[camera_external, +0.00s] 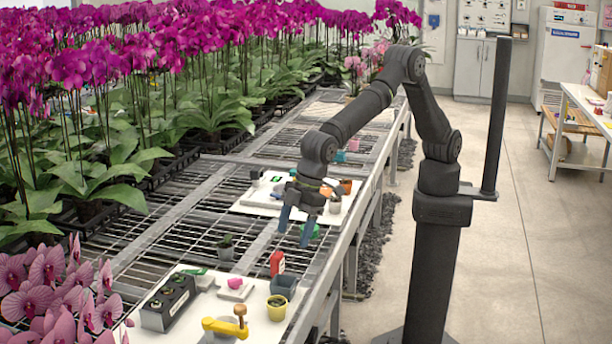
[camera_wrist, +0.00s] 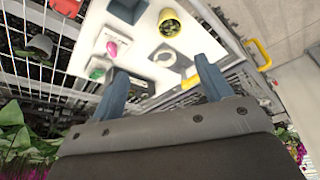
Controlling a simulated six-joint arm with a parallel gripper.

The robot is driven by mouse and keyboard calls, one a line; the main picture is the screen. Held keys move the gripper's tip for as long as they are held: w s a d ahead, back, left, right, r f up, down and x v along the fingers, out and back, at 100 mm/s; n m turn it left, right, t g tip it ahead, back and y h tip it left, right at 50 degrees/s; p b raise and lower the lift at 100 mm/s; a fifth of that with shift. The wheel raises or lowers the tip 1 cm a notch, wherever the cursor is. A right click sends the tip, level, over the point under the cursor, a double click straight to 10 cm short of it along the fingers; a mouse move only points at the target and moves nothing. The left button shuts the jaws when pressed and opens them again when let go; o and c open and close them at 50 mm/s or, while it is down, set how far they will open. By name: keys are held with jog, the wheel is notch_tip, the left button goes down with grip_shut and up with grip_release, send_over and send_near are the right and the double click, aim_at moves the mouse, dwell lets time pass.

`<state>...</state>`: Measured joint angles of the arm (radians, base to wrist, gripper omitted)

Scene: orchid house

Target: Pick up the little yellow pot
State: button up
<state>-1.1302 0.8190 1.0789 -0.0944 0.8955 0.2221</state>
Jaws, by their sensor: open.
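The little yellow pot (camera_external: 277,309) stands upright with a small plant in it, near the right edge of the white board (camera_external: 250,324). In the wrist view the yellow pot (camera_wrist: 169,25) is at the top, beyond my fingertips and a little right of centre. My gripper (camera_external: 294,230) is open and empty above the bench, farther back than the pot and clear of it. In the wrist view my gripper (camera_wrist: 162,70) shows two blue fingers spread apart, with the board behind them.
A grey square pot (camera_external: 284,286) stands just behind the yellow pot, and a red bottle (camera_external: 277,263) behind that. A grey plant pot (camera_external: 226,248) stands on the mesh.

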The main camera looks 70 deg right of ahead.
notch_tip(320, 180, down, 3)
jog(key=s+a+m, duration=0.1)
jog(key=a+m, duration=0.1)
send_near(277, 304)
jog(key=shift+t, duration=0.3)
jog(key=x, duration=0.5)
jog(key=shift+w+d+f, duration=0.1)
jog(key=shift+d+f, duration=0.05)
jog(key=shift+f, duration=0.05)
jog(key=shift+s+x, duration=0.15)
jog(key=shift+x, duration=1.15)
jog(key=shift+s+x, duration=0.2)
jog(key=shift+x, duration=1.1)
jog(key=c, duration=1)
jog(key=shift+c, duration=0.3)
jog(key=shift+r, duration=0.1)
